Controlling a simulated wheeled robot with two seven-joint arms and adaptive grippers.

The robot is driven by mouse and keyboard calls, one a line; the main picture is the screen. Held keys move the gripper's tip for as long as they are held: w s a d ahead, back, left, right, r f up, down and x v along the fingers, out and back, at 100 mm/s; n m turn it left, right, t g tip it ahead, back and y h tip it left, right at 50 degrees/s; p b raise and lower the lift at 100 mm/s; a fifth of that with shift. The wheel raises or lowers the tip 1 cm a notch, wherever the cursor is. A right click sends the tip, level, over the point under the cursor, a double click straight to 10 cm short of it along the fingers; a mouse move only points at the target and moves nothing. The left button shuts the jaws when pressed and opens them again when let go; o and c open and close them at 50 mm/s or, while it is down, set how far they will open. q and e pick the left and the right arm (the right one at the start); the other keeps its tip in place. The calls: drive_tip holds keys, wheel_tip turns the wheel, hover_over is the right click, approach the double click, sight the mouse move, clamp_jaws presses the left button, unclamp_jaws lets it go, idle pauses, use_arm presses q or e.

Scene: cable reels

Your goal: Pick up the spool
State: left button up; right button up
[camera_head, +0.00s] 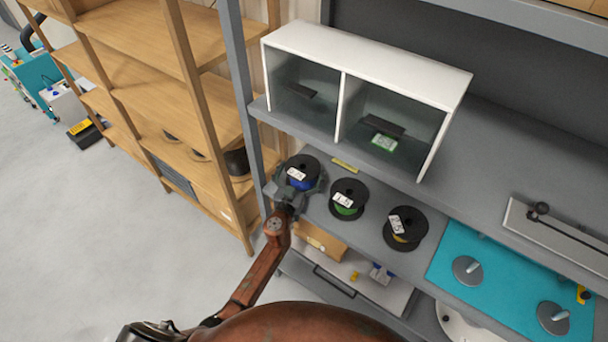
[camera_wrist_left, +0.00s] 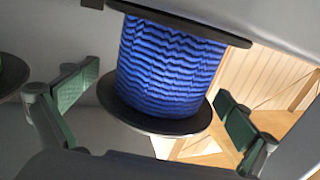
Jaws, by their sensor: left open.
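Three black-flanged spools stand in a row on the grey shelf. The blue spool (camera_head: 302,172) is at the left, the green spool (camera_head: 348,200) in the middle and the yellow spool (camera_head: 405,228) at the right. My left gripper (camera_head: 300,184) is open at the blue spool. In the left wrist view, the blue spool (camera_wrist_left: 168,70) sits between the spread green-padded fingers of my left gripper (camera_wrist_left: 152,100), with a visible gap on each side. A sliver of the green spool (camera_wrist_left: 12,72) shows at the left edge there. My right gripper is not in view.
A white two-compartment cabinet (camera_head: 365,55) with dark glass fronts stands behind the spools. A grey upright post (camera_head: 240,85) and wooden shelving (camera_head: 150,90) are to the left. A teal mat (camera_head: 500,270) with metal spindles lies to the right. A drawer with a cardboard box (camera_head: 322,240) is below.

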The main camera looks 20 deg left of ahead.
use_arm(q)
drive_tip(key=c, duration=1.4)
drive_tip(key=shift+r, duration=0.15)
drive_tip(key=shift+c, duration=0.6)
drive_tip(key=shift+r+p, duration=0.3)
drive_tip(key=shift+r, duration=0.2)
drive_tip(key=r+p, duration=0.2)
drive_tip(key=r, duration=0.1)
drive_tip(key=shift+s+a+r, duration=0.1)
drive_tip(key=shift+s+r, duration=0.2)
drive_tip(key=shift+s, duration=0.05)
drive_tip(key=s+r+p, duration=0.1)
drive_tip(key=s+a+r+p, duration=0.1)
drive_tip(key=s+r, duration=0.2)
drive_tip(key=r, duration=0.1)
drive_tip(key=shift+s+a+r+p, duration=0.25)
drive_tip(key=shift+a+p, duration=0.1)
drive_tip(key=shift+p, duration=0.05)
drive_tip(key=s+a+r, duration=0.3)
drive_tip(key=s, duration=0.4)
drive_tip(key=shift+s, duration=0.4)
